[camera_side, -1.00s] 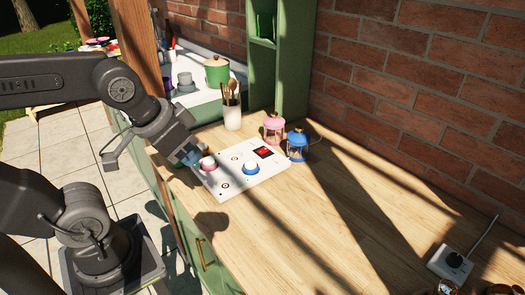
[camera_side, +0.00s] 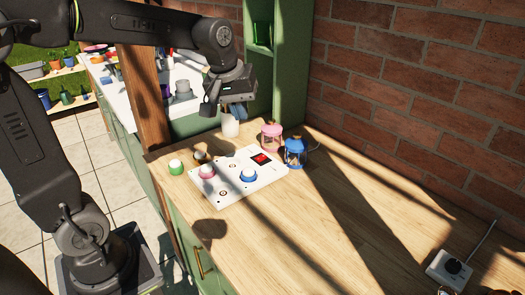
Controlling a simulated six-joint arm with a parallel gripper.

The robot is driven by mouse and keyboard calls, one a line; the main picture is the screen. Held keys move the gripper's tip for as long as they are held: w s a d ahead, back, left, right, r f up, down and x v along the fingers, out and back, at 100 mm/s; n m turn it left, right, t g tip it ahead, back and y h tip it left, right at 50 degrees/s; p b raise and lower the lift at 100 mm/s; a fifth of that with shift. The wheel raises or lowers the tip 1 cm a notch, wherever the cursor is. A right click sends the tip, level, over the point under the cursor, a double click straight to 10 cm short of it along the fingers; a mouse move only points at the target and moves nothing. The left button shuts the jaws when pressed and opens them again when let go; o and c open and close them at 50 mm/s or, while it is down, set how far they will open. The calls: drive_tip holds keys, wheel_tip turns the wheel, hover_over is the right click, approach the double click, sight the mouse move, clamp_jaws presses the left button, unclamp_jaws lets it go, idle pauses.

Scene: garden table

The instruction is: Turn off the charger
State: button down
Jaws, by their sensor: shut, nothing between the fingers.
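The charger looks to be the white panel (camera_side: 225,195) lying on the wooden table, with a pink-ringed knob (camera_side: 206,171), a blue-ringed knob (camera_side: 248,175) and a small red display (camera_side: 261,159). The display's marks are too small to read. A pink lantern (camera_side: 272,137) and a blue lantern (camera_side: 295,152) stand at its far right edge. My gripper (camera_side: 238,108) is raised behind and above the panel, touching neither knob. It is shut and empty, and its tips overlap the white utensil pot (camera_side: 230,128).
A green-ringed knob-like piece (camera_side: 176,168) and a small dark-ringed one (camera_side: 200,156) are at the panel's left. A wooden post (camera_side: 150,100) and green shelf (camera_side: 293,80) stand behind. A socket with a black plug (camera_side: 453,267) is at right. The table's right half is mostly clear.

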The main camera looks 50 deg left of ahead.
drive_tip(key=w+a+f+n+g, duration=0.1)
drive_tip(key=w+a+f+n, duration=0.3)
drive_tip(key=w, duration=0.4)
drive_tip(key=n+g, duration=0.1)
drive_tip(key=n, duration=0.4)
hover_over(263, 156)
drive_tip(key=s, duration=0.2)
wheel_tip(263, 156, down, 6)
drive_tip(key=f, duration=0.4)
drive_tip(key=w+f, duration=0.1)
drive_tip(key=f, duration=0.9)
drive_tip(key=shift+w, duration=0.4)
drive_tip(key=shift+f, duration=0.3)
drive_tip(key=shift+s, duration=0.1)
